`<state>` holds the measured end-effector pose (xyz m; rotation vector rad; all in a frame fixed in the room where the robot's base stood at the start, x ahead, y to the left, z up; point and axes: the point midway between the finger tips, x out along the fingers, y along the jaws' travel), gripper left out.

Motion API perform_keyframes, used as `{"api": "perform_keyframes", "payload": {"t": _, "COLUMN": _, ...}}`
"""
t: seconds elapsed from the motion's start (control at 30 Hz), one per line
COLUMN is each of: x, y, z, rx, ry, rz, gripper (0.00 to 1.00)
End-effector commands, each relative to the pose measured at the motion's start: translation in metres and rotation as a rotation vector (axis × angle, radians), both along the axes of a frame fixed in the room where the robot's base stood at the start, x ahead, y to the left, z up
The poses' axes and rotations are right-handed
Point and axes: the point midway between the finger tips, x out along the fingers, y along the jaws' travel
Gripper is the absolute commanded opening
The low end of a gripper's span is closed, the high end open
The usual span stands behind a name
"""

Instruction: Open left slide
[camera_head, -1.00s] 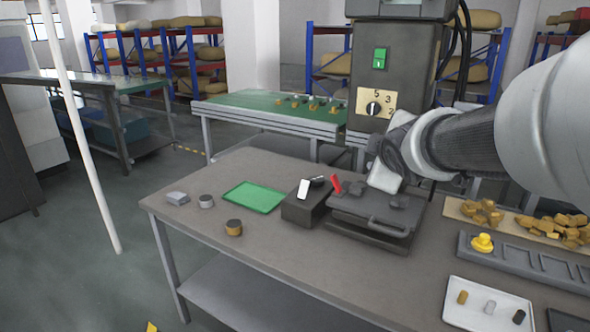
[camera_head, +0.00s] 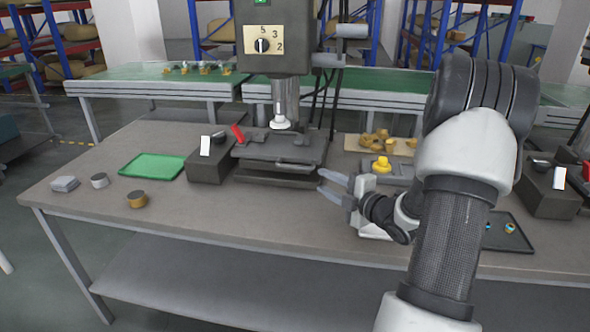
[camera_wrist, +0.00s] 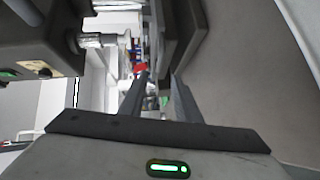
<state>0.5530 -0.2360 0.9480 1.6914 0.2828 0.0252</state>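The left slide (camera_head: 278,157) is a dark grey flat unit under the press, at the middle of the worktable in the head view. Its front handle is not clear from this angle. A dark box (camera_head: 207,168) with a white switch and a red lever (camera_head: 238,133) stands at its left. My gripper (camera_head: 325,184) is just right of the slide's front right corner, fingers pointing left towards it, apart from each other and empty. I cannot tell whether a fingertip touches the slide. The wrist view shows both fingers (camera_wrist: 158,98) spread, with a dark slab edge beyond them.
The press head (camera_head: 280,122) hangs over the slide. A green tray (camera_head: 152,166) and small parts lie left. A yellow knob piece (camera_head: 381,165) and a board of brown pieces (camera_head: 352,143) lie right. Another dark box (camera_head: 545,195) stands far right.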

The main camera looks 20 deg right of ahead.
Motion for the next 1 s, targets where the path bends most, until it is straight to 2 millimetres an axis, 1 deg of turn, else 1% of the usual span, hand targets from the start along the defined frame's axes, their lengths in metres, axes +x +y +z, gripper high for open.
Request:
{"api": "perform_keyframes", "payload": {"t": 0.03, "x": 0.011, "y": 0.003, "z": -0.003, "rx": -0.001, "ry": 0.0, "rz": 0.002, "gripper": 0.3}}
{"api": "perform_keyframes", "payload": {"t": 0.1, "x": 0.027, "y": 0.007, "z": -0.005, "rx": 0.001, "ry": 0.0, "rz": 0.003, "gripper": 0.3}}
{"api": "perform_keyframes", "payload": {"t": 0.4, "x": 0.09, "y": 0.02, "z": -0.015, "rx": 0.001, "ry": -0.001, "rz": 0.001, "gripper": 0.3}}
{"api": "perform_keyframes", "payload": {"t": 0.6, "x": 0.123, "y": 0.026, "z": -0.02, "rx": 0.002, "ry": 0.0, "rz": 0.0, "gripper": 0.3}}
{"api": "perform_keyframes", "payload": {"t": 0.7, "x": 0.133, "y": 0.028, "z": -0.021, "rx": 0.002, "ry": 0.001, "rz": -0.001, "gripper": 0.3}}
{"api": "perform_keyframes", "payload": {"t": 0.8, "x": 0.139, "y": 0.029, "z": -0.022, "rx": 0.002, "ry": 0.001, "rz": -0.001, "gripper": 0.3}}
{"api": "perform_keyframes", "payload": {"t": 1.0, "x": 0.141, "y": 0.029, "z": -0.022, "rx": 0.001, "ry": 0.003, "rz": -0.002, "gripper": 0.3}}
